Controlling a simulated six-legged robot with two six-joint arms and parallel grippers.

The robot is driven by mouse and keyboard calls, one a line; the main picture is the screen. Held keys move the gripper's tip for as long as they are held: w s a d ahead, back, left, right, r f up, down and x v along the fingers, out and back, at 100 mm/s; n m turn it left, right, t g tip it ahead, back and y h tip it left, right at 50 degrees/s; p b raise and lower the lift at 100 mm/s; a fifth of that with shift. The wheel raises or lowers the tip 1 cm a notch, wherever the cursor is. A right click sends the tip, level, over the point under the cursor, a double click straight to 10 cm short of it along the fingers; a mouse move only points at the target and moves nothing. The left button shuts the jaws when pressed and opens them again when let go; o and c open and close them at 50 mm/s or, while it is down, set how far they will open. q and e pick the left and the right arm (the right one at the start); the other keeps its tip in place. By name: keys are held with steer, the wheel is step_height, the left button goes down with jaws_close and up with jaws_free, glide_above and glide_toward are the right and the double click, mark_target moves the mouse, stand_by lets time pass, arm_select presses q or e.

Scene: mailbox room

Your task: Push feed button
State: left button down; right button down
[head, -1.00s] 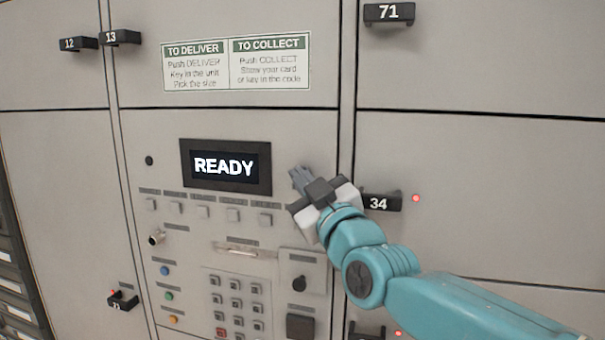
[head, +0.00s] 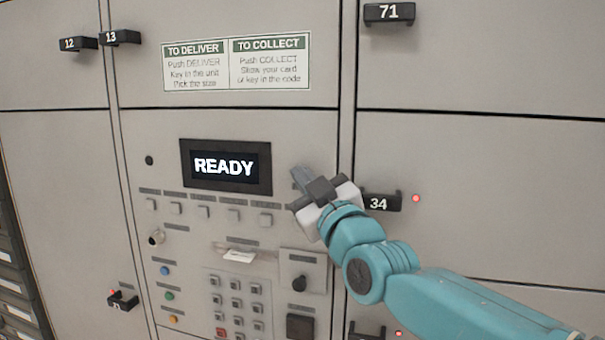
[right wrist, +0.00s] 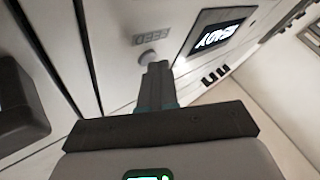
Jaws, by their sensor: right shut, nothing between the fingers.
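My right gripper (head: 300,178) is shut and empty at the panel, just right of the dark screen reading READY (head: 224,166). In the right wrist view its closed fingers (right wrist: 157,78) point at a round grey button (right wrist: 148,57) next to an upside-down FEED label (right wrist: 152,38). The fingertips overlap the button's edge in that view; I cannot tell whether they touch it. In the head view the gripper hides this button. A white paper slip (head: 239,256) sticks out of the slot below the button row. My left gripper is not in view.
A row of square buttons (head: 233,216) lies under the screen, with a keypad (head: 236,303) and a dark knob (head: 299,284) lower down. The handle marked 34 (head: 382,202) sticks out close to the right of my gripper.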

steer(key=shift+s, duration=0.1)
steer(key=shift+s+a+b, duration=0.25)
steer(key=shift+s+b, duration=0.35)
steer(key=shift+s, duration=0.05)
steer(key=shift+s+a, duration=0.25)
steer(key=shift+s, duration=0.55)
steer(key=shift+s+a, duration=0.25)
steer(key=shift+s, duration=0.6)
steer(key=shift+s+a, duration=0.25)
steer(key=shift+s, duration=0.55)
steer(key=shift+w, duration=0.1)
